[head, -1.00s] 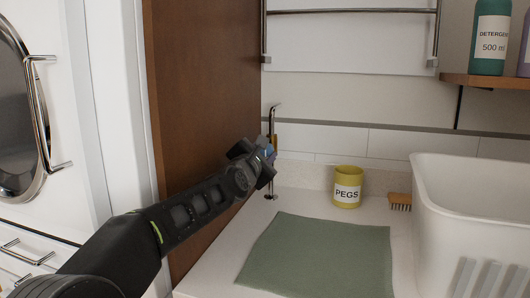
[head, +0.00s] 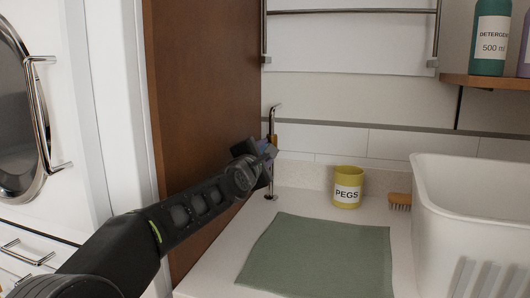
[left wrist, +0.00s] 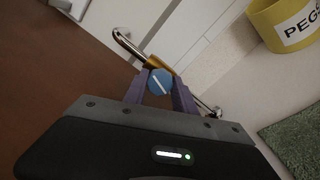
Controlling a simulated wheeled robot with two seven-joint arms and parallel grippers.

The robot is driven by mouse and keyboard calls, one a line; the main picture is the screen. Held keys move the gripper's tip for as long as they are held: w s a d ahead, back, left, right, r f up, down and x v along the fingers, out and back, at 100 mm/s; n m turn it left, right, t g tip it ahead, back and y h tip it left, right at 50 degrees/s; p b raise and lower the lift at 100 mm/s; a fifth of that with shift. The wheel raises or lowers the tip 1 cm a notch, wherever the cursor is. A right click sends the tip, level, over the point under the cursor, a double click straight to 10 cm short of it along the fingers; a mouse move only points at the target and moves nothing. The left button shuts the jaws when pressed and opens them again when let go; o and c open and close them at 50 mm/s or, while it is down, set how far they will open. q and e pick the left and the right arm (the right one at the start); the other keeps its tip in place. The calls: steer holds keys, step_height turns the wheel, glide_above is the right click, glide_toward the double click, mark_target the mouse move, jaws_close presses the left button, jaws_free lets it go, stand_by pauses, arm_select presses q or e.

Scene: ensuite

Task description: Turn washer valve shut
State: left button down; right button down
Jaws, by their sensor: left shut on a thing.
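The washer valve is on a thin chrome pipe (head: 272,118) that rises from the counter by the brown panel. In the left wrist view its body is brass (left wrist: 159,65) and its round knob is blue (left wrist: 160,83) with a white diagonal line running from upper left to lower right. My left gripper (head: 270,151) reaches in from the left at the pipe. Its purple fingers (left wrist: 160,92) are shut on the blue knob, one on each side. In the head view the gripper hides most of the knob. My right gripper is not in view.
A brown panel (head: 205,110) stands close on the left of the pipe. A yellow PEGS pot (head: 347,188), a brush (head: 400,200), a green mat (head: 318,255) and a white basket (head: 475,225) are on the counter to the right. A detergent bottle (head: 490,38) stands on a shelf.

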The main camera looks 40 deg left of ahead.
arm_select(q)
steer(key=shift+f+m+p, duration=0.1)
steer(key=shift+m+p, duration=1.1)
steer(key=shift+m, duration=5.9)
steer(key=c, duration=1)
jaws_free()
steer(key=shift+s, duration=0.1)
steer(key=shift+v, duration=3.85)
